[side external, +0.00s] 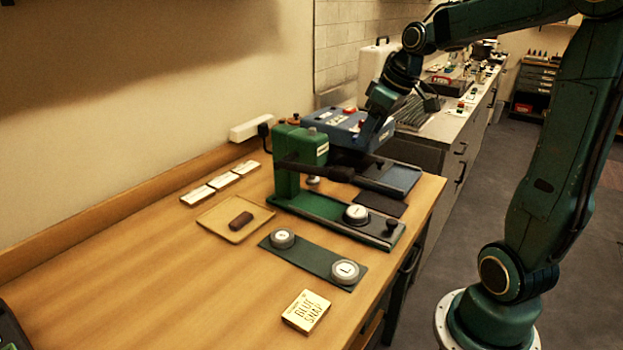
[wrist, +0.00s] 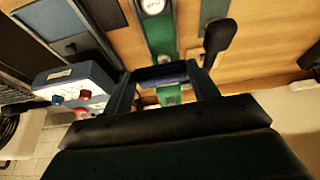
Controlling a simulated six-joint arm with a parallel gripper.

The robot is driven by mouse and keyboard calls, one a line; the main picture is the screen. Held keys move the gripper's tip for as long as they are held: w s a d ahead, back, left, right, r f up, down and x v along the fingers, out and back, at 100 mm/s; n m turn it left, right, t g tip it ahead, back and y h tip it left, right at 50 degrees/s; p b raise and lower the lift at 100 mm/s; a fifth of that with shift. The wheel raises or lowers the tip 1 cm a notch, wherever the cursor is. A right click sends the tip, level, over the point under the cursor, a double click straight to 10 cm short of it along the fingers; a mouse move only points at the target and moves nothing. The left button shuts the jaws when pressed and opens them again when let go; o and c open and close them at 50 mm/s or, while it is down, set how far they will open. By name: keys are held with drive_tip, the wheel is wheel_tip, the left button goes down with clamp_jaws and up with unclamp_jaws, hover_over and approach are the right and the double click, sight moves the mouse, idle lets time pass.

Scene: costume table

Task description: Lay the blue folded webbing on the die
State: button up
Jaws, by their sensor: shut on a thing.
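My gripper (wrist: 163,74) is shut on the blue folded webbing (wrist: 160,73), a dark blue strip spanning the two fingers in the wrist view. In the side view my gripper (side external: 375,137) is up behind the green press (side external: 300,160), in front of the blue machine; the webbing cannot be made out there. A pale round die (side external: 357,213) sits on the press base, apart from my gripper; it also shows at the top of the wrist view (wrist: 152,6). Two more round dies, marked S (side external: 283,238) and L (side external: 345,270), sit on a dark green mat (side external: 311,259).
The press's black lever (side external: 318,171) sticks out near my gripper. A blue machine (side external: 335,124) stands behind. A tan tray (side external: 222,224) holds a brown folded piece (side external: 241,220). A card reading "BLUE SNAP" (side external: 306,311) lies in front.

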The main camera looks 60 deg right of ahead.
hover_over(359, 211)
drive_tip(key=s, duration=0.2)
wheel_tip(359, 211, down, 12)
drive_tip(key=shift+w, duration=0.25)
drive_tip(key=shift+f, duration=0.15)
drive_tip(key=shift+a+f, duration=0.1)
drive_tip(key=shift+f, duration=2.65)
drive_tip(key=shift+f, duration=0.5)
drive_tip(key=o, duration=0.6)
drive_tip(key=shift+o, duration=0.4)
drive_tip(key=v, duration=1.1)
